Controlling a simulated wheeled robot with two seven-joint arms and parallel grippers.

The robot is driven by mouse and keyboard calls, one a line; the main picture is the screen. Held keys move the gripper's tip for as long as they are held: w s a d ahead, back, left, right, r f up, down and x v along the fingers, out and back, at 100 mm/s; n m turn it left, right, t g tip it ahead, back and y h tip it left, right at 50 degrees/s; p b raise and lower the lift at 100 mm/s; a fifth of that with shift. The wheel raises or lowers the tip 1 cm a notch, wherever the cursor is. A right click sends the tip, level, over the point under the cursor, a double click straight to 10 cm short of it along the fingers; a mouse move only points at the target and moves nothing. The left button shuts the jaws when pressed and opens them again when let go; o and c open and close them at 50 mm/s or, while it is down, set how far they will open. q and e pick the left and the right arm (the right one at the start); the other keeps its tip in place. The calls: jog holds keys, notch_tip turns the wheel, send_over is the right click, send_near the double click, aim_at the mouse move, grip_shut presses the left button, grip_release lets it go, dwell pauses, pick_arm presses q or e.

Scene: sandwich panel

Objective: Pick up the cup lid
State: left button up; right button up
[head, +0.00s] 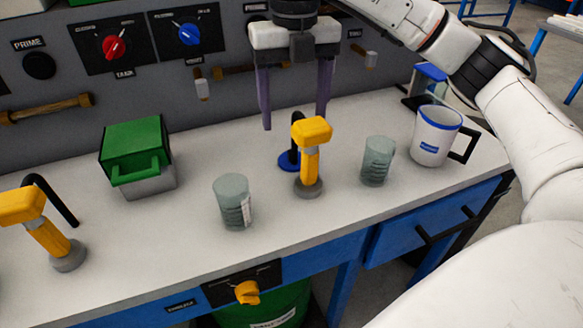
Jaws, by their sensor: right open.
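A flat blue disc (287,161), which looks like the cup lid, lies on the light grey counter behind the middle yellow tap. The tap and its black hose hide part of it. A white mug (436,137) with a blue rim and black handle stands upright at the right. My right gripper (295,120) is open, its two dark purple fingers pointing down, wide apart. In the picture it is above and behind the disc, with nothing between the fingers. My left gripper is not in view.
The yellow tap (311,160) stands in front of the disc. Glass cups stand left (233,203) and right (377,161) of it. A green-lidded box (137,155) and another yellow tap (48,230) are at the left. A panel (225,75) with knobs rises behind.

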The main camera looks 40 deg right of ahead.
jog(key=b, duration=0.1)
send_over(293, 153)
jog(key=f, duration=0.4)
jog(key=shift+s+f, duration=0.2)
jog(key=shift+f, duration=0.15)
jog(key=f+b, duration=0.1)
jog(key=f, duration=0.4)
jog(key=shift+w+d+f+b, duration=0.1)
jog(key=shift+w+f+b, duration=0.15)
jog(key=shift+b, duration=0.1)
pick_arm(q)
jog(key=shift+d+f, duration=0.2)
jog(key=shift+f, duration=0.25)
